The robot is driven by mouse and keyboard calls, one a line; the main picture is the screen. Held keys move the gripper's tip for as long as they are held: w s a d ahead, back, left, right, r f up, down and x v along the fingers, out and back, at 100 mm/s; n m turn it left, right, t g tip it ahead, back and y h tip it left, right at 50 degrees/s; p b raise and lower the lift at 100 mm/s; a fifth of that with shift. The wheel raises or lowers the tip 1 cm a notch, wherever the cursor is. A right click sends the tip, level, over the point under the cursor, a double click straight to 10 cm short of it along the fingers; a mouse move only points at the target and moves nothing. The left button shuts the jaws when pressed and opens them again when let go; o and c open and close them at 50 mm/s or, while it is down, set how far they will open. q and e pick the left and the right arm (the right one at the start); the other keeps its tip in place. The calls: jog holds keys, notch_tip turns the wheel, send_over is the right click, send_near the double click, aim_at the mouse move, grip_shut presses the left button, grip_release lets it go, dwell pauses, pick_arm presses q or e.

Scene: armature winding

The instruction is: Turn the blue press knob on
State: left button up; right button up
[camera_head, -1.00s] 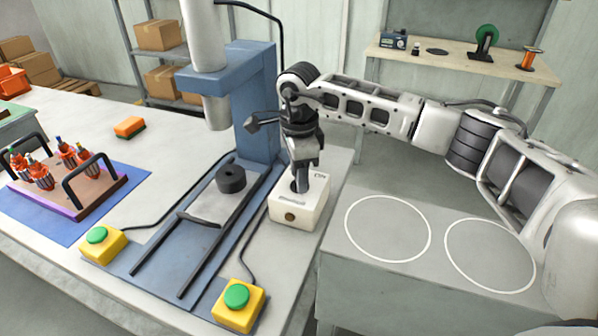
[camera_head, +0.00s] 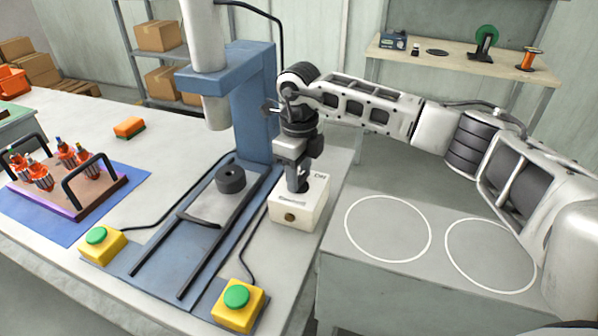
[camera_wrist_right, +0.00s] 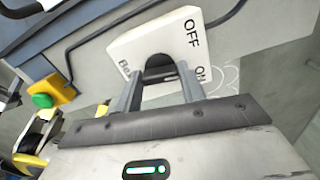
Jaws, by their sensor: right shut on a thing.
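The blue press (camera_head: 255,100) stands on the white table. Its white switch box (camera_head: 298,214) is to its right and also shows in the right wrist view (camera_wrist_right: 135,45), with OFF and ON printed on top. My right gripper (camera_head: 298,186) points down on the box top. In the wrist view its two fingers (camera_wrist_right: 160,85) are shut on the dark knob (camera_wrist_right: 158,66), one finger on each side. The knob is mostly hidden by the gripper in the head view, and which label it points to cannot be told. My left gripper is not in view.
Two yellow boxes with green buttons, one left (camera_head: 102,245) and one right (camera_head: 238,304), stand at the press's front. A black ring-shaped part (camera_head: 231,179) sits on the press slide. A rack of armatures (camera_head: 70,190) is at left. A grey bench (camera_head: 400,275) is at right.

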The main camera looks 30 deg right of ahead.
jog(key=m, duration=0.5)
jog(key=shift+r, duration=0.1)
dwell(0.7)
jog(key=o, duration=1)
notch_tip(320, 180, up, 16)
jog(key=shift+f+b, duration=0.1)
jog(key=shift+b, duration=0.25)
